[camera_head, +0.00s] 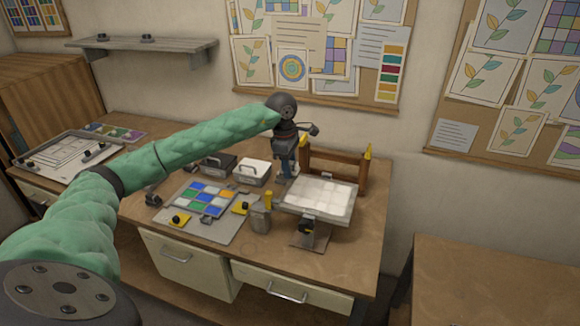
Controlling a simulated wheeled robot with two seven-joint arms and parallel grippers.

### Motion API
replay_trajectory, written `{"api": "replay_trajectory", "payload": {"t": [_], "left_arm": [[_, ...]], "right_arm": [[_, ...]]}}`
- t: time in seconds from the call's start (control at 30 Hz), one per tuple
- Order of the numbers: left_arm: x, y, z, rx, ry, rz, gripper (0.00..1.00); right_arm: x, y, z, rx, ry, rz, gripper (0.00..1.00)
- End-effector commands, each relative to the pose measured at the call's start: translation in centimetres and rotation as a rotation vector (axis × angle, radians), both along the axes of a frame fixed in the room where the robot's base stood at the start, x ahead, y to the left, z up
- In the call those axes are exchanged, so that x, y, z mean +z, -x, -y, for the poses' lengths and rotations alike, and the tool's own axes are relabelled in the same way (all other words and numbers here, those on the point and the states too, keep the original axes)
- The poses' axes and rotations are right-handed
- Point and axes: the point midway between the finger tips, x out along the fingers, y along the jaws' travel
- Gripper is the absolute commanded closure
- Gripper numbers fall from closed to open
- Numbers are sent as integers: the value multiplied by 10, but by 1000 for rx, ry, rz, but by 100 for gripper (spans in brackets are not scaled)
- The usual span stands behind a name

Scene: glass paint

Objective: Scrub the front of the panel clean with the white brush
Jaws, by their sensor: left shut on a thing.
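The panel (320,195), pale with a grid of whitish squares, is held tilted on a small stand at the right part of the workbench. My left gripper (287,170) points down just behind the panel's upper left corner. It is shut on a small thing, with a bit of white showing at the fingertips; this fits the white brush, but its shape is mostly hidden. I cannot tell whether it touches the panel. My right gripper is not in view.
A wooden rack (335,166) with yellow-tipped posts stands behind the panel. A white box (252,172), a dark box (214,165), a grey bottle (260,218) and a board of coloured glass tiles (204,197) lie to the left. The bench's right end is clear.

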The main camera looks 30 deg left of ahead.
Motion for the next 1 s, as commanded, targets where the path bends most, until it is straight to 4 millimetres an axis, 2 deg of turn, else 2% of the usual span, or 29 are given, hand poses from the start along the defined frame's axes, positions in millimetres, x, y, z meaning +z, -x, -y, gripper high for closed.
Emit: {"api": "replay_trajectory", "payload": {"t": [0.33, 0.73, 1.0], "left_arm": [[-3, 0, 0, -22, 0, -1, 81], [-28, 0, 0, -22, 0, -3, 81], [-31, 0, 0, -22, 0, -1, 81]], "right_arm": [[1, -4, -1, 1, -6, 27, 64], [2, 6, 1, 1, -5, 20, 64], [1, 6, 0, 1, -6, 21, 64]]}}
